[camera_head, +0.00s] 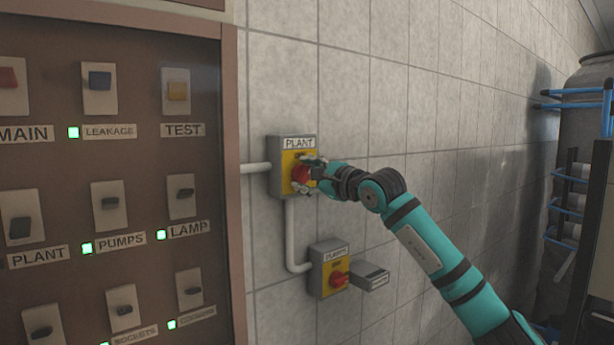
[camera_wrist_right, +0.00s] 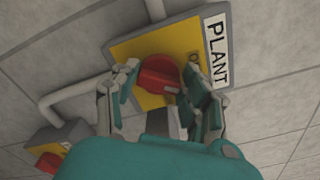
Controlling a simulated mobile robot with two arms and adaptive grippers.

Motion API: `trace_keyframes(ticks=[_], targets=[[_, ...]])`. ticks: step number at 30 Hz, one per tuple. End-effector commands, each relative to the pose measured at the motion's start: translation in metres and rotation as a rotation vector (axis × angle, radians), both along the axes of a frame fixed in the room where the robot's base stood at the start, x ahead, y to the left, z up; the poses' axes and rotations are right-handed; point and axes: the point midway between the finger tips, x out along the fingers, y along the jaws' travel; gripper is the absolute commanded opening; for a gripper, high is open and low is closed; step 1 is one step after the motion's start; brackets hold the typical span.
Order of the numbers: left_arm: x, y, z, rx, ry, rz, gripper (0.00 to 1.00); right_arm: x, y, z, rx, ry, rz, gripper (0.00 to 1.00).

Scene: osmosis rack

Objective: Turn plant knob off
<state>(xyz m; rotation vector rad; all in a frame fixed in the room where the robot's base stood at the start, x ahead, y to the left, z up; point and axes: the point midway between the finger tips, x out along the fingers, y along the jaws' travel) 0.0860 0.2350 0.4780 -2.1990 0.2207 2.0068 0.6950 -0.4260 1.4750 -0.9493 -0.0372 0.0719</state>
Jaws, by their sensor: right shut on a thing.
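The plant knob (camera_head: 300,175) is a red rotary knob on a yellow plate. Its grey switch box (camera_head: 275,150) is fixed to the tiled wall under a PLANT label (camera_head: 299,143). My right gripper (camera_head: 312,172) reaches in from the right and is shut on the knob. In the right wrist view the red knob (camera_wrist_right: 159,75) sits between the two fingers of the gripper (camera_wrist_right: 160,88). The fingers hide part of the knob and of the marking beside it, where only an "O" shows. My left gripper is not in view.
A second switch box (camera_head: 318,275) with a red knob (camera_head: 338,280) sits below, joined by a grey pipe (camera_head: 292,235). A brown panel (camera_head: 140,190) with several switches and green lights stands at the left. A dark tank (camera_head: 575,130) with blue pipes is at the far right.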

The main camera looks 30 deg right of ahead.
Motion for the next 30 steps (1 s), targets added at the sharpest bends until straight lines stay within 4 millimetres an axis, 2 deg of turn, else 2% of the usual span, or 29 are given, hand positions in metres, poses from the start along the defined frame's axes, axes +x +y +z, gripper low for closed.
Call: trace_keyframes(ticks=[15,21,30], targets=[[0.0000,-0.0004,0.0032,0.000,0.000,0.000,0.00,0.0001,0.0013,-0.0025,-0.445,-0.032,0.001,0.13],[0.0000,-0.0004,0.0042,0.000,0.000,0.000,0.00,0.0000,0.0014,-0.0032,-0.554,-0.041,0.002,0.13],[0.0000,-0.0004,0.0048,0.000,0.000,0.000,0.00,0.0002,0.0016,-0.0041,-0.628,-0.047,0.002,0.13]])
